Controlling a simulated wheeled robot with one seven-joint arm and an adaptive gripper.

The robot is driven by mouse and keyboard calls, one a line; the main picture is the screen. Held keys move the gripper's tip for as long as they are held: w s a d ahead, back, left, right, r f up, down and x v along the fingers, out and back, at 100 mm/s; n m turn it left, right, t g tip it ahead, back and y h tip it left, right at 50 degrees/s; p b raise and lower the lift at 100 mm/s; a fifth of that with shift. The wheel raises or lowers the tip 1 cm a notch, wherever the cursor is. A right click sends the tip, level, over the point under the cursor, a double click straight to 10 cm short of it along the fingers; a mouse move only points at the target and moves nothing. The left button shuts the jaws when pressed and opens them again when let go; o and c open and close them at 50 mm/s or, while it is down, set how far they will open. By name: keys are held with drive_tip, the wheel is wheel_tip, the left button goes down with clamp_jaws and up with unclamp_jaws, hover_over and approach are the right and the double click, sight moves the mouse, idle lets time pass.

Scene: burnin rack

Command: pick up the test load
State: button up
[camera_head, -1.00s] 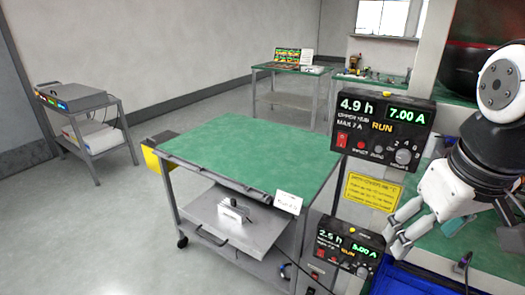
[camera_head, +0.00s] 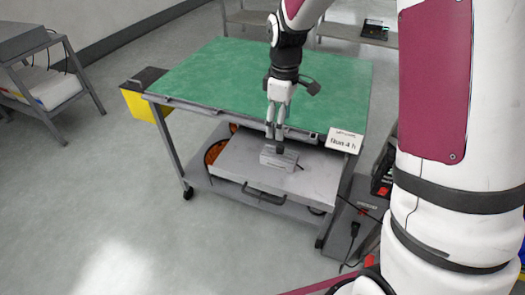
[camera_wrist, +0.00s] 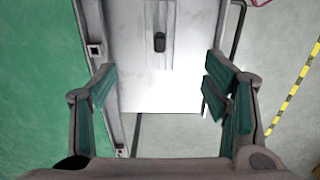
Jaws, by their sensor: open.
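A small grey block with a black knob on top, which looks like the test load (camera_head: 271,160), sits on the pulled-out drawer (camera_head: 310,186) of the green-topped cart. In the wrist view the load (camera_wrist: 160,18) is a pale plate with its dark knob near the top centre. My gripper (camera_head: 275,136) points down just above the knob in the head view. In the wrist view my gripper (camera_wrist: 160,100) has its green-padded fingers wide apart with nothing between them. The knob lies beyond the fingers, roughly centred. I cannot tell the exact gap.
The green cart top (camera_head: 200,75) is bare and rises behind the drawer. A card reading "Run 4 h" (camera_head: 345,141) hangs at its right front corner. A yellow bin (camera_head: 138,103) is on its left side. The floor in front is clear.

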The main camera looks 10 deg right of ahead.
sight(280, 153)
wheel_tip(280, 153, down, 7)
drive_tip(key=shift+f+b, duration=0.1)
drive_tip(key=shift+b, duration=0.2)
drive_tip(key=shift+d+f, duration=0.15)
drive_tip(key=shift+f, duration=2.95)
drive_tip(key=c, duration=1.4)
